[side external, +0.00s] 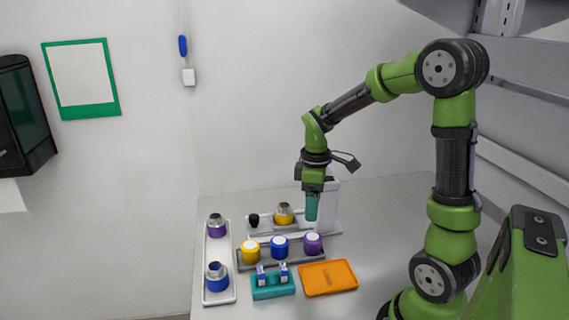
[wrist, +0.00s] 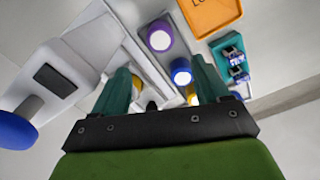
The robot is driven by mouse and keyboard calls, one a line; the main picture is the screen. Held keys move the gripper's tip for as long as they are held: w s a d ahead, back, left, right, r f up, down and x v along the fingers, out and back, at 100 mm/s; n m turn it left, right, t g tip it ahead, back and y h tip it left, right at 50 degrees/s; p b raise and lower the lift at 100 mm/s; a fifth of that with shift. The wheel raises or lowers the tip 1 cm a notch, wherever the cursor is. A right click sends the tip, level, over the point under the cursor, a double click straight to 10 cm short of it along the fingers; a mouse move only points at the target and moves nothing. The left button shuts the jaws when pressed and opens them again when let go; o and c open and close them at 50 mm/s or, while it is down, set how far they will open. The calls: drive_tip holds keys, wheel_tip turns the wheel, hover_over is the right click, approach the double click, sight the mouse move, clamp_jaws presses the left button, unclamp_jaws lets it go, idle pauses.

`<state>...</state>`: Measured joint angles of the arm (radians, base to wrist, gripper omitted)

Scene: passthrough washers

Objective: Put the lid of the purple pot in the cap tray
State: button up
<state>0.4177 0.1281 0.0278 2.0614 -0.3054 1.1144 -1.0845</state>
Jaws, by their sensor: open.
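The purple pot (side external: 312,245) stands upright at the right end of a grey tray, with a pale white disc on top. In the wrist view the purple pot (wrist: 158,42) shows beyond my fingertips. An orange tray (side external: 328,278), which looks like the cap tray, lies in front of it. The orange tray (wrist: 228,14) also shows at the top of the wrist view, partly cut off, with dark lettering. My gripper (side external: 312,217) has teal fingers pointing down, above and behind the purple pot. It is open and empty in the wrist view (wrist: 160,66).
A blue pot (side external: 279,248) and a yellow pot (side external: 250,251) share the grey tray. A left white tray (side external: 218,252) holds purple and blue metal-topped pots. Behind are a black knob (side external: 254,220) and a metal-topped yellow pot (side external: 284,216). A teal holder (side external: 273,290) sits left of the orange tray.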

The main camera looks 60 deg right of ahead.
drive_tip(key=s+a+r+m+t+y, duration=0.1)
drive_tip(key=s+a+r+m+t, duration=0.2)
drive_tip(key=a, duration=0.5)
drive_tip(key=s+a+r+m+t+y, duration=0.1)
drive_tip(key=s+a+r+m+t, duration=0.3)
drive_tip(key=a+r, duration=0.4)
drive_tip(key=shift+s+m, duration=0.3)
drive_tip(key=shift+m, duration=0.5)
